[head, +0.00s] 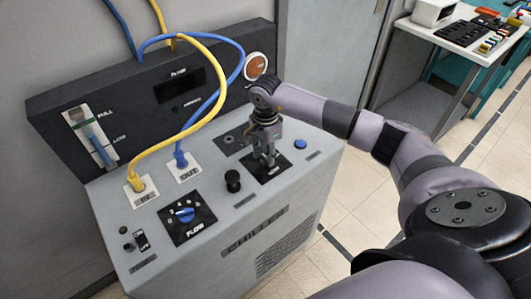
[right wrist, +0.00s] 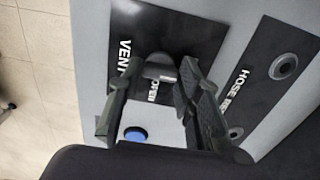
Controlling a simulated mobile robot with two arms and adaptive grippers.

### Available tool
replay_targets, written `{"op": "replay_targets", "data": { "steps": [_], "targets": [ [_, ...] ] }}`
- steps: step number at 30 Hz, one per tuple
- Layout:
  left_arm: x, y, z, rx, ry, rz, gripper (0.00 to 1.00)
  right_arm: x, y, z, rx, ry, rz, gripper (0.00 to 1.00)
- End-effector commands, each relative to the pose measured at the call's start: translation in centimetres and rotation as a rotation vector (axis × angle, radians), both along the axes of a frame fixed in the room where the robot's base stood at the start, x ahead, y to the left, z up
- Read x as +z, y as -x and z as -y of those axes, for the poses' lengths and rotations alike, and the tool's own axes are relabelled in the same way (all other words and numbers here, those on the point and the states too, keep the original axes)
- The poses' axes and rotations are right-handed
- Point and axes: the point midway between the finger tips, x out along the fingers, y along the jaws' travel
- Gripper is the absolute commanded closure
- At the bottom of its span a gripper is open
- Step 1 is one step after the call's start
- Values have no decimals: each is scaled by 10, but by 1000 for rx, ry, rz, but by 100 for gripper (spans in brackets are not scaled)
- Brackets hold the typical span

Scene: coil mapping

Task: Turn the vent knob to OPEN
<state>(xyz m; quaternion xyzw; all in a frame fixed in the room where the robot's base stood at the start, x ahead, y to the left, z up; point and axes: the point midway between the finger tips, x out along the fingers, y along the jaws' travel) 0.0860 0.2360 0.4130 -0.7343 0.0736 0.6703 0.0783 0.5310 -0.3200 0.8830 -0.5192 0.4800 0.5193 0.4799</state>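The chiller's vent knob (right wrist: 160,68) is a dark grip on a black plate marked VENT and OPEN. In the right wrist view it lies between the two fingertips of my right gripper (right wrist: 159,72). The fingers are apart, one on each side of the knob, and I cannot see clear contact. In the head view my right gripper (head: 266,157) points down at the vent plate (head: 281,169) on the chiller top (head: 219,199) and hides most of the knob. The knob's exact pointing direction is hard to tell. My left gripper is not in view.
A black knob (head: 232,181), a blue flow dial (head: 185,215) and a blue button (head: 300,144) are on the chiller top. A yellow hose (head: 215,92) and a blue hose (head: 180,158) arch left of my gripper. A dark back panel (head: 140,95) rises behind.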

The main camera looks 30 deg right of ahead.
Motion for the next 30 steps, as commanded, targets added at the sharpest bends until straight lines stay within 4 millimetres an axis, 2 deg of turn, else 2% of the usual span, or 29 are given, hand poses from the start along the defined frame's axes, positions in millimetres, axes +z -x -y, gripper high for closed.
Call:
{"op": "replay_targets", "data": {
  "steps": [12,22,30],
  "targets": [
    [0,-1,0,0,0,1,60,0,0,0,0,0,0,96],
    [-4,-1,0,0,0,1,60,0,0,1,-59,1,1,96],
    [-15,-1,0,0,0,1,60,-1,0,1,-244,1,2,96]
  ]
}}
